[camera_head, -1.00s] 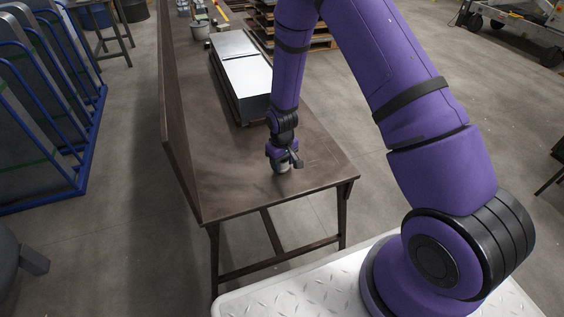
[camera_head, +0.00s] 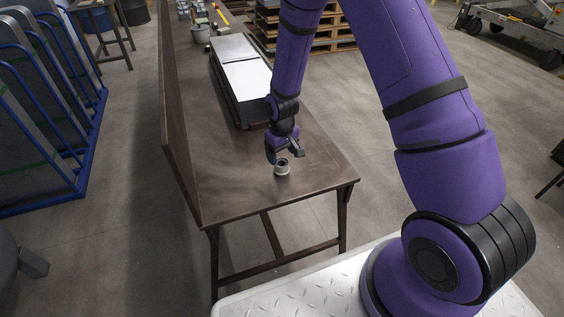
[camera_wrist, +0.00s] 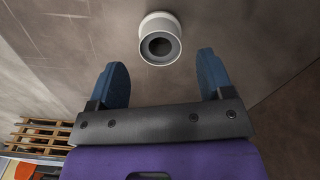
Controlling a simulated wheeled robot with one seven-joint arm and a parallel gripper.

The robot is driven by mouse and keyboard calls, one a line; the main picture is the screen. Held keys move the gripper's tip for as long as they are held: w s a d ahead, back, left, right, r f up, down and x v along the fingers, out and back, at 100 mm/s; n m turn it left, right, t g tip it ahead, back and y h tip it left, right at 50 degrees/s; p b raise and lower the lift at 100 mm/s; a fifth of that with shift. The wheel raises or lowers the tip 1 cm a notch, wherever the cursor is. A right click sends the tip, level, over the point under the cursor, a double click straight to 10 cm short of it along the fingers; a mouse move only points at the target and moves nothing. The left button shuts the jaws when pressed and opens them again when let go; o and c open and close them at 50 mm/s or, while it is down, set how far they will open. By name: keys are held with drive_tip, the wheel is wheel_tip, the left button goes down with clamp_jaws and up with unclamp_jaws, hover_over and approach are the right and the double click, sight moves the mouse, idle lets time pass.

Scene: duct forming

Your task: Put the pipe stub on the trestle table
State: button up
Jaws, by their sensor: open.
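The pipe stub (camera_head: 282,167) is a short pale grey ring with a dark opening. It stands upright on the brown trestle table (camera_head: 235,195), near the table's near end. In the wrist view the pipe stub (camera_wrist: 160,40) lies beyond the fingertips and apart from them. My gripper (camera_head: 286,150) is just above and behind the stub in the head view. In the wrist view its two blue fingers (camera_wrist: 162,75) are spread wide with nothing between them.
A stack of shiny sheet-metal duct pieces (camera_head: 243,72) lies on the table behind my gripper. A pot (camera_head: 200,34) and small items stand at the far end. A blue rack (camera_head: 60,120) stands on the floor to the left. The table's near end is clear around the stub.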

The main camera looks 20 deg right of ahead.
wheel_tip(320, 180, up, 7)
wheel_tip(320, 180, up, 13)
drive_tip(key=t, duration=0.1)
hover_over(282, 164)
drive_tip(key=s+d, duration=0.2)
drive_tip(key=s, duration=0.1)
drive_tip(key=s+d+r+m+t, duration=0.2)
drive_tip(key=s+r, duration=0.4)
drive_tip(key=r, duration=0.5)
drive_tip(key=s+d+r+t, duration=0.1)
drive_tip(key=s+r, duration=0.4)
drive_tip(key=s, duration=0.5)
drive_tip(key=s+d+r+m+t, duration=0.1)
drive_tip(key=s+d+r, duration=0.1)
drive_tip(key=s+r, duration=0.4)
drive_tip(key=s, duration=0.4)
drive_tip(key=shift+s+r+m, duration=0.15)
drive_tip(key=shift+r+m, duration=0.1)
drive_tip(key=shift+m, duration=0.05)
